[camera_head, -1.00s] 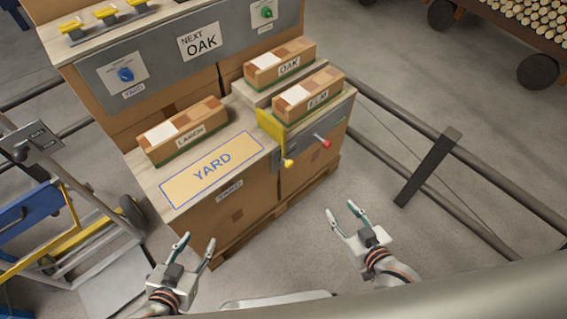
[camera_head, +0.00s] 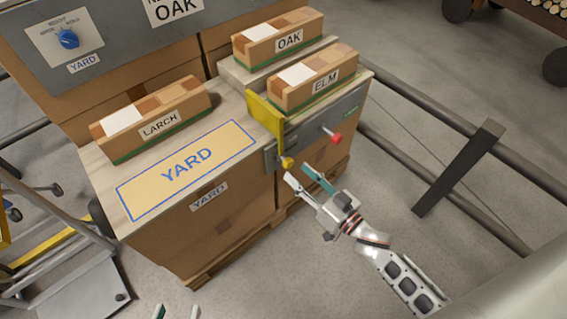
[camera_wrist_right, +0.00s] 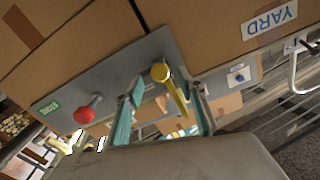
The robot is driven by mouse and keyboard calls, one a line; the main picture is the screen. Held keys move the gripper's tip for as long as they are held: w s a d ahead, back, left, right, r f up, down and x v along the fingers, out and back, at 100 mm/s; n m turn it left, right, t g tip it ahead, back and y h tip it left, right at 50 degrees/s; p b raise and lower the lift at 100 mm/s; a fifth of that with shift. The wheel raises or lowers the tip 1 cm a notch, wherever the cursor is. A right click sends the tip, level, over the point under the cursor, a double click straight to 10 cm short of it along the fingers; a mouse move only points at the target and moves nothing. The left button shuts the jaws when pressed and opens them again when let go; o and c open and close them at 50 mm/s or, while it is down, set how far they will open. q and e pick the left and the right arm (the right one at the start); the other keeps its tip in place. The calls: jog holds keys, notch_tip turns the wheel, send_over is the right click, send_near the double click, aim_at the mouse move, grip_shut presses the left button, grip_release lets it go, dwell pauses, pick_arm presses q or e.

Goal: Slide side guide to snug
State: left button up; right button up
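The side guide is a yellow plate (camera_head: 265,122) beside the ELM box (camera_head: 314,80), with a yellow knob (camera_head: 287,162) at the front of the bench. In the right wrist view the knob (camera_wrist_right: 160,72) shows between the fingertips, its stem running down to the right. My right gripper (camera_head: 304,172) is open, its fingers pointing at the knob; I cannot tell whether they touch it. The right gripper also shows in its wrist view (camera_wrist_right: 168,88). My left gripper (camera_head: 177,312) is open at the bottom edge, only its fingertips showing.
A red knob (camera_head: 336,138) sits on the grey front panel, right of the yellow one. The LARCH box (camera_head: 153,121) and the OAK box (camera_head: 279,39) stand on the bench. The YARD area (camera_head: 186,168) is bare. A hand truck (camera_head: 75,270) stands at left.

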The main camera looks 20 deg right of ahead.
aim_at(290, 166)
jog(key=x, duration=0.4)
jog(key=shift+w+a+f+b, duration=0.15)
jog(key=shift+w+b, duration=0.2)
jog(key=shift+b, duration=0.05)
jog(key=shift+w+a, duration=0.15)
jog(key=shift+w, duration=0.3)
pick_arm(q)
jog(key=shift+w+d+r, duration=0.15)
jog(key=shift+d+r, duration=0.15)
jog(key=shift+d, duration=0.15)
